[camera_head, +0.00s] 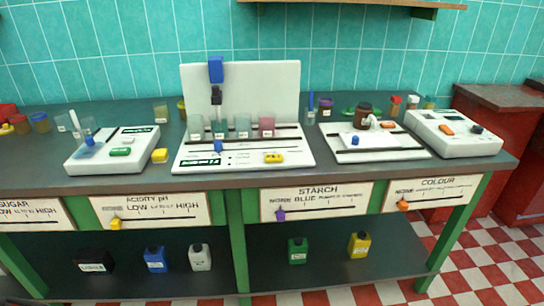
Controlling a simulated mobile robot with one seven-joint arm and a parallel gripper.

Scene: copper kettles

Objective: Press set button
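No button label reads clearly as "set" at this size. The left white device (82,160) has a green button (121,152) and a blue knob (89,141). The middle white device (240,85) has a tall back panel, a yellow button (274,158), a blue knob (218,146) and a row of several cups. A third flat white device (385,154) has a small blue knob (355,140). The right white device (470,148) has an orange button (447,129) and a dark knob (477,129). My gripper is not in view.
The devices stand on a dark bench (340,172) with green legs. Slider panels for starch (345,193), acidity (190,211) and colour (455,188) hang on its front. Small bottles (298,251) stand on the lower shelf. Jars, including a brown one (364,112), stand among and behind the devices.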

